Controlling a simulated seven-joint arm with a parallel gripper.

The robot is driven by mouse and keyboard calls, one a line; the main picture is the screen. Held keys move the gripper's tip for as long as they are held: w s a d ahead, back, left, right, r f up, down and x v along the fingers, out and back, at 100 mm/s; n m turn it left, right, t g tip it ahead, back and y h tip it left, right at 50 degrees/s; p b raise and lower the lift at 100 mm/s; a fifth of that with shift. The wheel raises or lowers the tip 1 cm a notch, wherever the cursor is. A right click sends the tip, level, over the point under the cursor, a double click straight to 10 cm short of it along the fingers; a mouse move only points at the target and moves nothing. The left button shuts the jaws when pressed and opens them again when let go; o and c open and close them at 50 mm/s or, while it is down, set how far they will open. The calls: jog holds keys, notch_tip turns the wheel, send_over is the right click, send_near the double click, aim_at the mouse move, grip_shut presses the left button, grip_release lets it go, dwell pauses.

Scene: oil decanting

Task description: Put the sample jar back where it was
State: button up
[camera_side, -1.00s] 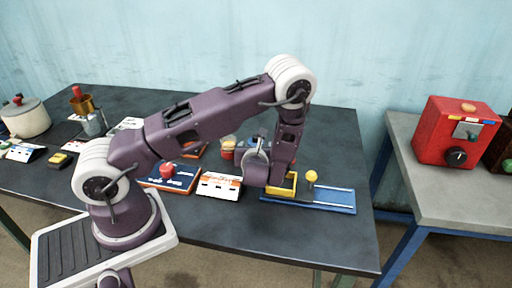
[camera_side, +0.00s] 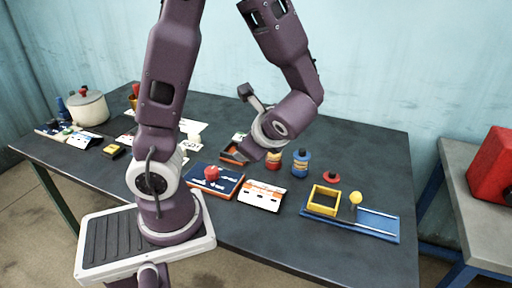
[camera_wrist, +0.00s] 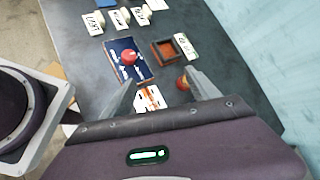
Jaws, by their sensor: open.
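Two small jars stand upright on the table: a red-and-yellow banded jar (camera_side: 273,160) and, to its right, a blue jar (camera_side: 300,163) with a yellow band and dark top. I cannot tell which is the sample jar. My gripper (camera_wrist: 161,82) is open and empty above the table. In the side view it is left of the jars, its fingers partly hidden. In the wrist view a red-and-yellow round top (camera_wrist: 183,83) shows beside the right finger. A square yellow frame (camera_side: 323,201) sits on a blue rail base (camera_side: 375,223); it looks empty.
A yellow knob (camera_side: 355,198) stands on the rail base. A blue board (camera_side: 222,188) with a red knob, a white-orange card (camera_side: 261,196) and an orange tray (camera_wrist: 168,52) are close by. The right rear table is clear.

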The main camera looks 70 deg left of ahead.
jog(key=s+d+r+n+t+h, duration=0.2)
jog(key=s+d+r+n+h, duration=0.1)
jog(key=d, duration=0.4)
jog(key=s+d+r+n+t+h, duration=0.3)
jog(key=d+r+n+h, duration=0.3)
jog(key=d+n, duration=0.1)
jog(key=shift+r+n+h, duration=0.2)
jog(key=shift+n+h, duration=0.2)
